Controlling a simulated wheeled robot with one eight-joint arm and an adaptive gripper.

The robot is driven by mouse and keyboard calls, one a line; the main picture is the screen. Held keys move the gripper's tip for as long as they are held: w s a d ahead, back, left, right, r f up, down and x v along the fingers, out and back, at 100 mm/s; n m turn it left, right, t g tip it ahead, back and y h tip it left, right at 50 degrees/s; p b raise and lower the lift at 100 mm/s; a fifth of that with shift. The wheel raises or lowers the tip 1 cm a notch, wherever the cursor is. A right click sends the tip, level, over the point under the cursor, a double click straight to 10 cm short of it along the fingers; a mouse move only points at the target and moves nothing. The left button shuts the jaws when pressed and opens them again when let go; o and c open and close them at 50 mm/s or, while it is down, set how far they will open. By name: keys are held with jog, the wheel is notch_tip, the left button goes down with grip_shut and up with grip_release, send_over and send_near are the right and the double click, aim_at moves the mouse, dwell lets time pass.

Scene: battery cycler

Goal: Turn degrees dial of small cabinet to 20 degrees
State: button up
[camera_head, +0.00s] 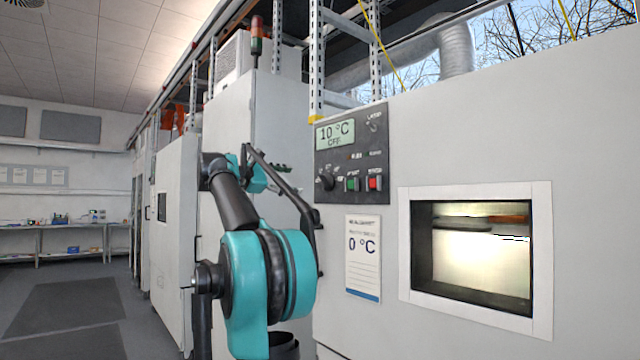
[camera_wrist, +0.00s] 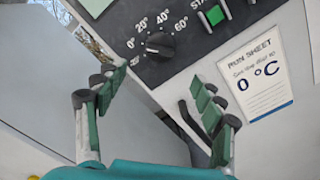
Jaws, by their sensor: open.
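The black degrees dial (camera_head: 326,181) sits at the lower left of the dark control panel on the small cabinet. It also shows in the wrist view (camera_wrist: 159,46), with 0°, 20°, 40° and 60° marks around it; I cannot tell exactly where its pointer aims. The display (camera_head: 335,134) above it reads 10 °C and OFF. My gripper (camera_wrist: 152,88) is open and empty. Its green-padded fingers stand apart below the dial in the wrist view, not touching it. In the head view my gripper (camera_head: 277,168) is left of the panel.
A green button (camera_head: 352,184) and a red button (camera_head: 375,183) sit right of the dial. A run sheet (camera_head: 363,258) reading 0 °C hangs below the panel. A lit window (camera_head: 481,262) is to the right. A taller cabinet (camera_head: 226,110) stands to the left.

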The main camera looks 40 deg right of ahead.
aim_at(322, 182)
jog(key=d, duration=0.8)
jog(key=w+d, duration=0.1)
jog(key=d, duration=0.3)
jog(key=shift+d, duration=0.2)
jog(key=c, duration=1.2)
jog(key=shift+o, duration=0.2)
jog(key=shift+m, duration=0.4)
jog(key=m, duration=0.3)
jog(key=shift+s+f, duration=0.1)
jog(key=shift+f+m, duration=0.1)
jog(key=shift+m, duration=1.9)
